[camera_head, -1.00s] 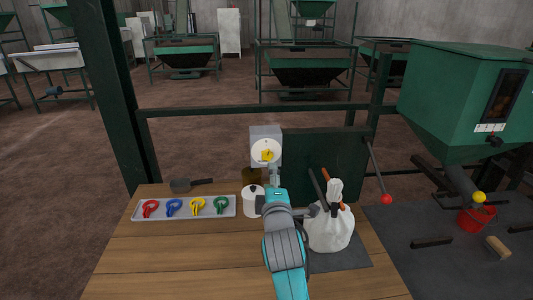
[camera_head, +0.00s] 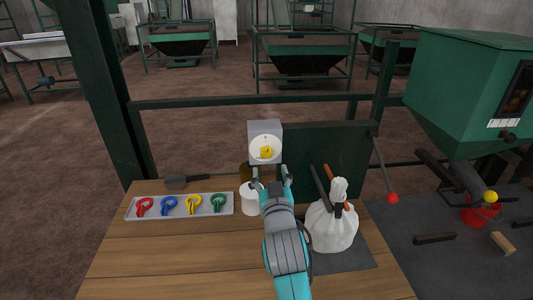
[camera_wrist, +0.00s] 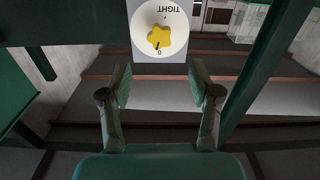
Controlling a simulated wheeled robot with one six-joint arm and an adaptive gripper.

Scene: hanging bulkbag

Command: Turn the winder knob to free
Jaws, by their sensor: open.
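The yellow star-shaped winder knob (camera_head: 266,152) sits on a round white dial on a grey box (camera_head: 265,128) at the back of the bench. It also shows in the wrist view (camera_wrist: 159,38), where the dial appears upside down with TIGHT at the top and 0 at the bottom. A dark pointer mark on the knob lies near the 0. My gripper (camera_head: 271,178) is open and empty, in front of and below the knob in the head view. In the wrist view its fingers (camera_wrist: 162,88) are spread apart and do not touch the knob.
A white tied bag (camera_head: 330,228) stands on a dark mat right of my arm. A white canister (camera_head: 250,200) is close on the left, beside a tray (camera_head: 180,214) of coloured clips. A red-ended lever (camera_head: 392,198) hangs at right.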

